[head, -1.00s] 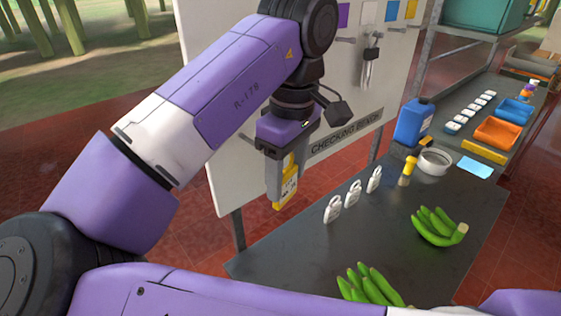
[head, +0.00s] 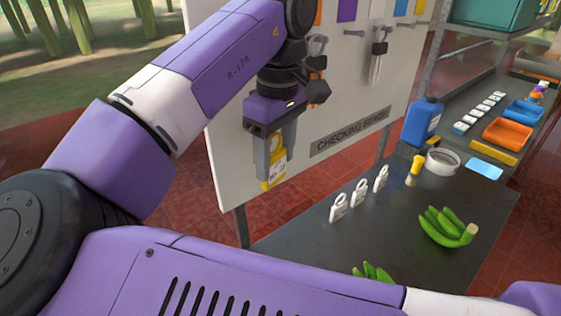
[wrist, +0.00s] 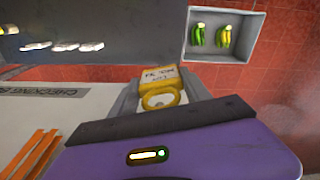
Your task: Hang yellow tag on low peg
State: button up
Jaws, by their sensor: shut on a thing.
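The yellow tag (head: 274,178) is held between the fingers of my gripper (head: 272,160), which is shut on it. The tag hangs down below the fingers, in front of the white board (head: 235,190) and left of its "CHECKING BENCH" sign (head: 348,134). In the wrist view the tag (wrist: 162,78), with dark print and a pale ring part, sits between the fingertips (wrist: 160,90). Pegs stick out of the board's upper part, one near a peg (head: 354,32) under the coloured squares. My arm covers part of the board, and I cannot tell which peg is the low one.
Several white tags (head: 359,192) stand on the dark bench (head: 420,270), with green bananas (head: 446,227), a blue jug (head: 421,121) and a round white dish (head: 442,161). Dark and pale items hang from a board peg (head: 377,62). Red floor lies left of the board.

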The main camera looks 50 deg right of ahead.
jog(key=shift+w+d+f, duration=0.15)
jog(key=shift+w+f, duration=0.05)
jog(key=shift+w, duration=0.65)
jog(key=shift+w+d+f, duration=0.2)
jog(key=shift+w, duration=0.6)
jog(key=shift+w+d+f, duration=0.15)
jog(key=shift+w+f, duration=0.05)
jog(key=shift+w, duration=0.65)
jog(key=o, duration=1.4)
jog(key=r, duration=0.4)
jog(key=r+b, duration=0.1)
jog(key=r, duration=0.2)
jog(key=shift+s+r, duration=0.2)
jog(key=shift+r, duration=0.2)
